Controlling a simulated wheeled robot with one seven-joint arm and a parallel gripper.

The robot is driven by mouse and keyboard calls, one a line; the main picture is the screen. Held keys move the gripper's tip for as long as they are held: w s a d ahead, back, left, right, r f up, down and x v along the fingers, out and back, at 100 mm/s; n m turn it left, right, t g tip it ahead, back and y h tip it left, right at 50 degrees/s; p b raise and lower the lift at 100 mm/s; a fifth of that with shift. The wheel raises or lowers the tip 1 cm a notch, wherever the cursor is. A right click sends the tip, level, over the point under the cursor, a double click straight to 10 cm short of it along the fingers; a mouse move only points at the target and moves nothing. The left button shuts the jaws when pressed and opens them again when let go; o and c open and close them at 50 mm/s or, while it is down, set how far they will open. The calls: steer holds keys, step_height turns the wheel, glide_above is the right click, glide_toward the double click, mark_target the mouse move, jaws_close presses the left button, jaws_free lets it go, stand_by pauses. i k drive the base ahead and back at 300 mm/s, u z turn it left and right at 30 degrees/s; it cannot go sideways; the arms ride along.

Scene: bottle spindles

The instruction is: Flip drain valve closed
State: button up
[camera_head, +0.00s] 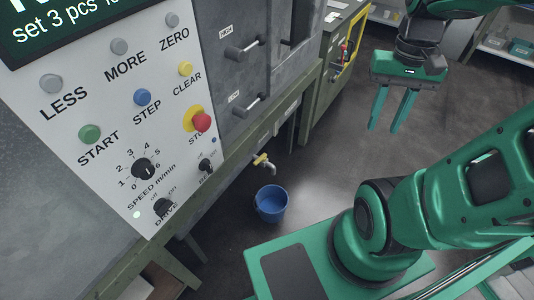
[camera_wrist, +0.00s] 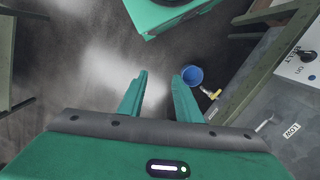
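The drain valve (camera_head: 263,161) is a small tap with a yellow handle on the lower front of the machine. It also shows in the wrist view (camera_wrist: 211,93), right of the fingers. A blue bucket (camera_head: 271,204) stands on the floor below the spout. The bucket also shows in the wrist view (camera_wrist: 192,76). The valve is too small to tell its exact handle position. My gripper (camera_head: 385,128) is in the air, right of the valve and apart from it. Its two fingers are spread with nothing between them, as the wrist view (camera_wrist: 160,76) also shows.
A grey control panel (camera_head: 112,150) with buttons and knobs is on the left. Cabinet doors with bar handles (camera_head: 240,51) are above the valve. A green-framed cabinet (camera_head: 325,85) stands behind. Dark open floor (camera_head: 320,165) lies between the machine and my arm.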

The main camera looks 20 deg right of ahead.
mark_target(263, 158)
steer(key=z, duration=0.65)
steer(key=k, duration=1.3)
steer(key=u, duration=1.1)
steer(key=i, duration=1.5)
